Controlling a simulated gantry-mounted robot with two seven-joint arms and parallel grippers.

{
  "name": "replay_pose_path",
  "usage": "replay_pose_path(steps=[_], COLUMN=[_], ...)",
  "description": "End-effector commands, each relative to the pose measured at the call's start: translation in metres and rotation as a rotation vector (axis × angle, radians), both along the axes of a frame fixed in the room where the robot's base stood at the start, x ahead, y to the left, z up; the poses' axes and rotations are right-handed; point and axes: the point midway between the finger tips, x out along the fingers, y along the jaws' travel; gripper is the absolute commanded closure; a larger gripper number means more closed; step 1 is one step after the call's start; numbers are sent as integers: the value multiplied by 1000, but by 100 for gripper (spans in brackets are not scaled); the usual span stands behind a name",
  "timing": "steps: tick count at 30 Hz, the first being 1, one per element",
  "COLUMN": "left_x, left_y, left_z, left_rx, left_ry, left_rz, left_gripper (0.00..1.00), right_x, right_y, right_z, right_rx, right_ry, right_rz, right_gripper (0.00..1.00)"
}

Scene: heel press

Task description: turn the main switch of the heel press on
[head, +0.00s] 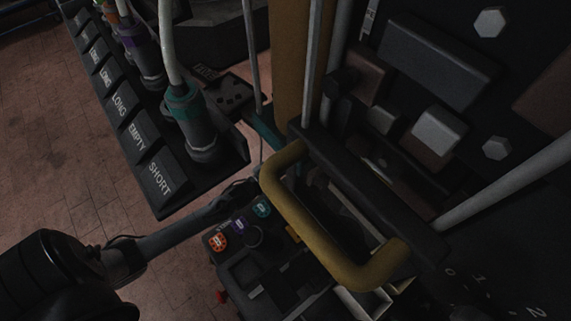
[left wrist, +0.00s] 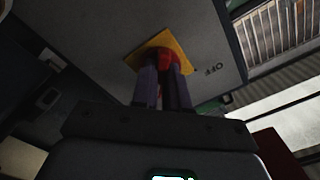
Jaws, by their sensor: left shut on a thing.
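The main switch is a red knob (left wrist: 166,61) on a yellow plate (left wrist: 143,52), set in a grey panel (left wrist: 95,28) in the left wrist view. The word OFF is printed beside the plate. My left gripper (left wrist: 166,78) is shut on the red knob, one finger on each side, and the fingers hide part of it. The ON marking cannot be seen. In the head view my left arm comes in from the lower left and its gripper end (head: 242,188) is beside the press, where the switch itself is hidden. My right gripper is not in view.
A thick yellow handle (head: 312,225) bends across the front of the press. Below it is a control panel with coloured buttons (head: 240,224). A dark rack with labels such as LONG, EMPTY and SHORT (head: 160,180) holds tools on the left. Open brick floor (head: 50,130) lies left.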

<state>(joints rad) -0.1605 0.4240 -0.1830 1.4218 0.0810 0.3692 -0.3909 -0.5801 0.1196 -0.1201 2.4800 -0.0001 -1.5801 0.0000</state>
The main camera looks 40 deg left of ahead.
Motion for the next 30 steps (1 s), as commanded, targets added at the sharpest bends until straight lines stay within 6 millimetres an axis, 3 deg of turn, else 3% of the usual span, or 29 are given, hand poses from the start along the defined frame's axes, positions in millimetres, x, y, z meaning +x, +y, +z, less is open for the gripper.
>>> replay_pose_path(steps=[5, 6, 10, 22, 30], left_x=[0, 0, 0, -5, -42], left_y=[0, 0, 0, 1, 8], left_z=[1, 1, 1, 0, 0], left_rx=[2, 2, 1, 0, 2], left_ry=[-2, -2, -2, 1, 3], left_rz=[-1, -1, 0, -1, -1], left_gripper=[100, 82, 62, 61, 61], right_x=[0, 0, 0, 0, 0], right_y=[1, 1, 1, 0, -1], right_z=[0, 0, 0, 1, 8], right_rx=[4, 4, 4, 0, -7], right_ry=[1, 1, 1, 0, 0], right_rz=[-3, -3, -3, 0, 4], right_gripper=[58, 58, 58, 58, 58])
